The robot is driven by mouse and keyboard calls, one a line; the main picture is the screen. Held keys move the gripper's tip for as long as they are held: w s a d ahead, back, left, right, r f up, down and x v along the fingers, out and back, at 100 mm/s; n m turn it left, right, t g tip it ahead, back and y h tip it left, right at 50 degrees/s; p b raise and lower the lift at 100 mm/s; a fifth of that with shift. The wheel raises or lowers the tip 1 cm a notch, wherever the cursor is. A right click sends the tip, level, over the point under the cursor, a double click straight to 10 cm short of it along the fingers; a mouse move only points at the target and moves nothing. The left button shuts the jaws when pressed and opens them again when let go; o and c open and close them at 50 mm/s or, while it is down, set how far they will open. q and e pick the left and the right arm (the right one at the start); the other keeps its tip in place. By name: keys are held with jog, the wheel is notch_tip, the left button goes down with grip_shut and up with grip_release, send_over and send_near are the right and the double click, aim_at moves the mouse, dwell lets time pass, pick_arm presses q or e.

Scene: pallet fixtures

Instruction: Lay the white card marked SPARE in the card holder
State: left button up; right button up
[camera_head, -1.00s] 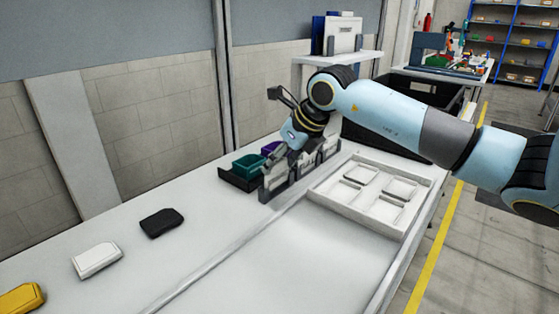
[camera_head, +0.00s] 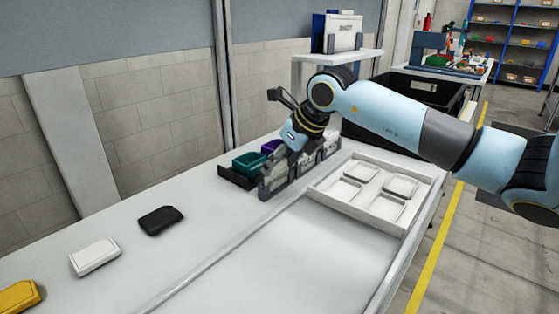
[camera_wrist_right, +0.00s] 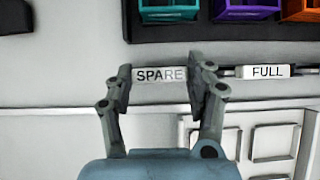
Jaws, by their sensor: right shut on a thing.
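My right gripper (camera_head: 277,166) reaches down at the near left end of a grey rack (camera_head: 287,188) of upright cards. In the right wrist view, its two fingers (camera_wrist_right: 163,82) are shut on the white card marked SPARE (camera_wrist_right: 150,75), one at each end, the right finger covering part of its edge. A white card marked FULL (camera_wrist_right: 268,71) stands to its right in the same row. In the head view, the lettering is too small to read. I cannot tell whether the SPARE card is clear of the rack. My left gripper is not in view.
Teal (camera_head: 249,163) and purple (camera_head: 270,147) bins stand behind the rack. A white tray with shallow recesses (camera_head: 412,226) lies to its right. Black (camera_head: 160,220), white (camera_head: 95,257) and yellow (camera_head: 18,297) cases lie at left. A raised shelf (camera_head: 345,58) stands behind. The front bench is clear.

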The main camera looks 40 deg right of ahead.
jog(key=shift+f, duration=0.25)
dwell(0.3)
jog(key=o, duration=1.2)
jog(key=shift+o, duration=0.2)
jog(key=shift+s+r, duration=0.15)
jog(key=shift+r, duration=0.15)
jog(key=v, duration=0.6)
jog(key=shift+s+r, duration=0.25)
jog(key=shift+r, duration=0.1)
